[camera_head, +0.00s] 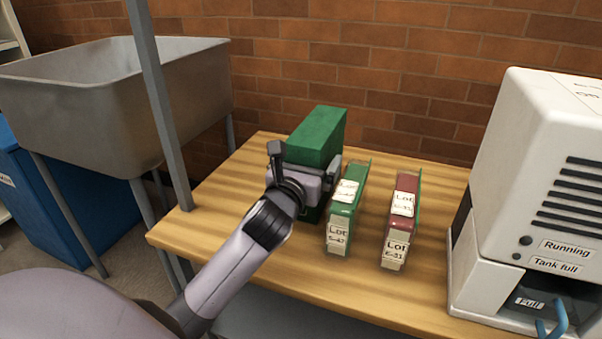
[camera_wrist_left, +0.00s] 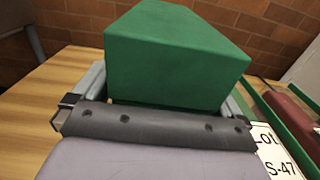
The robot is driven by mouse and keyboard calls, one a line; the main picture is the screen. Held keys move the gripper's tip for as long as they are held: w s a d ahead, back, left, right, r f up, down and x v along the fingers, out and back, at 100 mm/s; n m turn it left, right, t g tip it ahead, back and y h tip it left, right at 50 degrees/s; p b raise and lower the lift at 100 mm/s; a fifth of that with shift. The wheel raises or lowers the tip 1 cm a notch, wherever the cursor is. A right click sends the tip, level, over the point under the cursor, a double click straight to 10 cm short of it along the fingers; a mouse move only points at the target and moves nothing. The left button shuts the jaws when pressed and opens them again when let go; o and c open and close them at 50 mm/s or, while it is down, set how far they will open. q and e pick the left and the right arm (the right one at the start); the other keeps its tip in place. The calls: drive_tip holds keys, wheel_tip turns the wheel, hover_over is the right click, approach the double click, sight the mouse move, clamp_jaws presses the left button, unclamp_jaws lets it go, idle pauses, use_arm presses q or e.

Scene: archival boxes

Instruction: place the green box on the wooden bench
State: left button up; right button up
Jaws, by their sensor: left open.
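A plain green box (camera_head: 317,135) stands upright on the wooden bench (camera_head: 205,218) near the wall. Its top and near face fill the middle of the left wrist view (camera_wrist_left: 172,62). My left gripper (camera_head: 308,168) is at the near side of this box, with one finger on each side of it; the jaws are open. The lower part of the box is partly hidden behind the gripper. A second, thinner green box (camera_head: 345,207) with a "Lot" label stands just right of the gripper. My right gripper is in neither view.
A red labelled box (camera_head: 401,222) stands right of the thin green one. A white machine (camera_head: 545,170) stands at the bench's right end. A metal sink (camera_head: 110,95) and a grey post (camera_head: 158,100) are at left. The bench's left part is clear.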

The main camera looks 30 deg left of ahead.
use_arm(q)
drive_tip(key=p+v, duration=0.2)
drive_tip(key=v, duration=0.9)
drive_tip(key=shift+s, duration=0.35)
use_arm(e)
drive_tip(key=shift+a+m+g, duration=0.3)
use_arm(q)
drive_tip(key=shift+d, duration=0.15)
